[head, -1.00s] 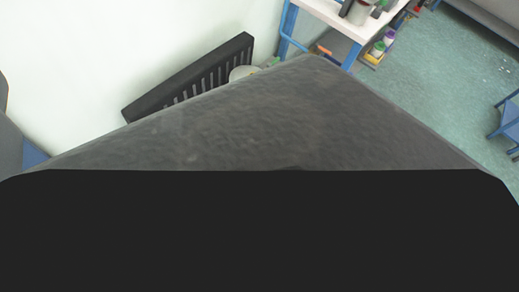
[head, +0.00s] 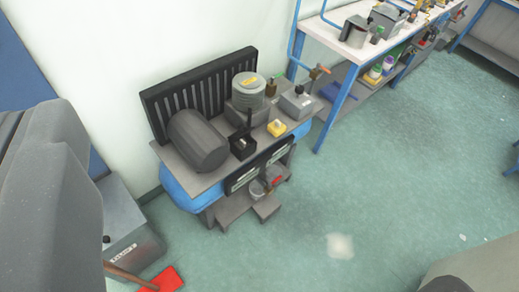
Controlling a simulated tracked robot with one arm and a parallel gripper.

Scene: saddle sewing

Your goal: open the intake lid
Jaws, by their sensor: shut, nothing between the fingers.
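No lid that I can name for certain as the intake lid shows. A grey box (head: 132,222) stands on the floor at the lower left, with a small pale label that is too small to read and a dark knob near its left edge. A large grey rounded form (head: 50,190) hides part of it. My gripper is not in view.
A white-topped blue rack (head: 328,38) stands behind. A red flat tool (head: 166,280) lies lower left. Floor (head: 360,190) is clear centre-right.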

